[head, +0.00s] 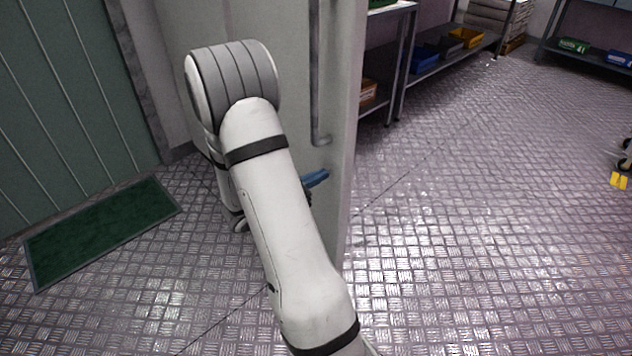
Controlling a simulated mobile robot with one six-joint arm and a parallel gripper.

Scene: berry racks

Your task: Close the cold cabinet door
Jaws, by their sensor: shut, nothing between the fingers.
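The cold cabinet door (341,100) is a tall pale grey panel in the middle of the head view. A long vertical bar handle (315,75) runs down its face near the right edge. My arm covers much of the panel's lower left part, and the top is out of frame. My gripper (316,179) shows only as a blue fingertip part beside my forearm, just below the handle's lower end. It is shut and empty, close to the door face; I cannot tell whether it touches. The cabinet's inside is not visible, and how far the door stands open is unclear.
A green mat (105,230) lies on the tread-plate floor at left, before a green panelled wall (70,100). Shelves with blue bins (425,57) and a yellow bin (466,37) stand behind the door. Floor at right is clear up to a wheeled thing (624,165) at the edge.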

